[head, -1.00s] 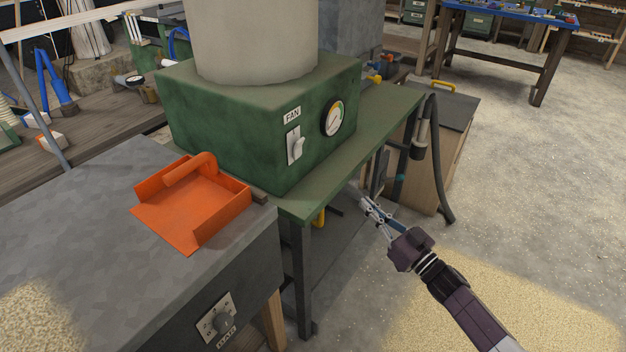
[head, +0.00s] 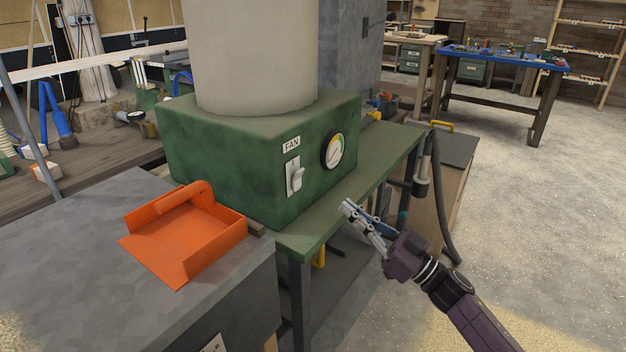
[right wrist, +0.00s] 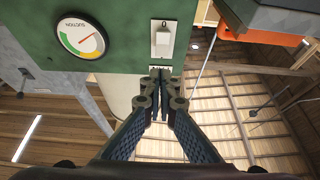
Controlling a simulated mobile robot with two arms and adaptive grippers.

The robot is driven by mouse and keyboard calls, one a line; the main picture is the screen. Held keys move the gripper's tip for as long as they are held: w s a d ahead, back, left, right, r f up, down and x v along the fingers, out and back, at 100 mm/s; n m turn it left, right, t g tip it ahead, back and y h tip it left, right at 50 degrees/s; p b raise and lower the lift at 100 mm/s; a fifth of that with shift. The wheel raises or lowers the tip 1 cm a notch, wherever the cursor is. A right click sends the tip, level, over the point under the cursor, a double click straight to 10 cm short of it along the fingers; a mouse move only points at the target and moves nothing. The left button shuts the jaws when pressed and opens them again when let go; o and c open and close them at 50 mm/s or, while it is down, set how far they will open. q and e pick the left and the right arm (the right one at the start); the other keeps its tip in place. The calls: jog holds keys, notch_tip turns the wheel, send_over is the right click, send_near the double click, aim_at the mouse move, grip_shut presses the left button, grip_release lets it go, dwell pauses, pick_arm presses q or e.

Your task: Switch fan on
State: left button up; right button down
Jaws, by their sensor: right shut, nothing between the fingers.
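My right gripper (head: 348,206) is shut and empty. It is in the air by the front edge of the green bench, to the right of the switch and a little lower, apart from it. In the right wrist view its closed fingertips (right wrist: 160,76) appear near the label. My left gripper is out of view.
A round gauge (head: 334,150) is right of the switch. A large pale cylinder (head: 250,55) stands on the box. An orange dustpan (head: 190,235) lies on the grey surface at left. A hose (head: 438,190) hangs beyond the bench's right end. The floor at right is open.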

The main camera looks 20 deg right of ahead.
aim_at(303, 170)
jog(key=x, duration=1)
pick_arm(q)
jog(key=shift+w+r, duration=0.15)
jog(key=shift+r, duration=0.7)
pick_arm(e)
jog(key=shift+w+a+r, duration=0.2)
jog(key=shift+w+a, duration=0.1)
jog(key=shift+w, duration=0.1)
jog(key=shift+r, duration=0.1)
jog(key=shift+w+a+r+p, duration=0.2)
jog(key=shift+w+r+p, duration=0.1)
jog(key=shift+p, duration=0.2)
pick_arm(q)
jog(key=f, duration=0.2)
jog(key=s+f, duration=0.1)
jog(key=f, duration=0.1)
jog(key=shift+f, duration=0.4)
pick_arm(e)
jog(key=shift+f, duration=0.1)
